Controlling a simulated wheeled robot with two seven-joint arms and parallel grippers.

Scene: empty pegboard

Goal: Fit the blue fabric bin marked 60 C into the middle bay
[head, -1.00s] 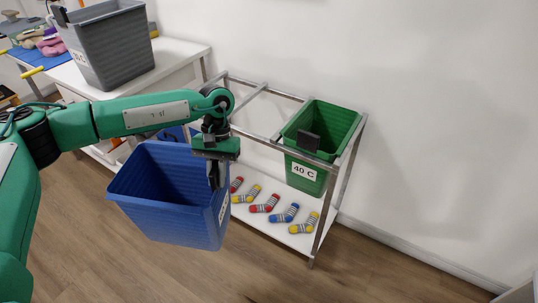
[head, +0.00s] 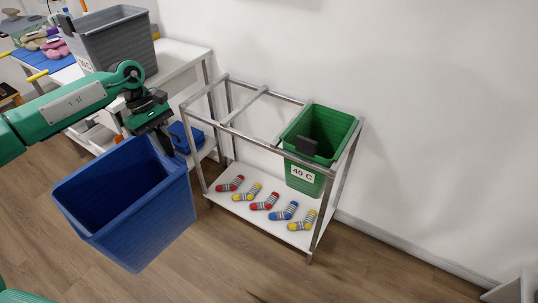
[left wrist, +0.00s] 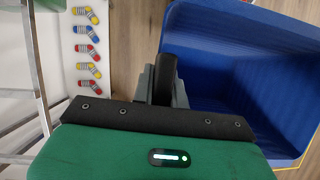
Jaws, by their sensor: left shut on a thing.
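The blue fabric bin (head: 135,205) hangs in the air left of the metal rack, tilted, its open top facing up. My left gripper (head: 163,140) is shut on its right rim near the back corner. The left wrist view shows the bin (left wrist: 215,60) with the dark fingers (left wrist: 168,80) at its edge. No marking on the bin is readable now. The rack (head: 228,130) has a green bin marked 40 C (head: 308,177) hanging in its right bay. The middle and left bays are empty. My right gripper is not in view.
Several striped socks (head: 265,202) lie on the rack's white lower shelf (head: 240,180). A grey bin (head: 118,45) stands on a white table (head: 180,62) behind my left arm. A blue thing (head: 185,138) sits below the table.

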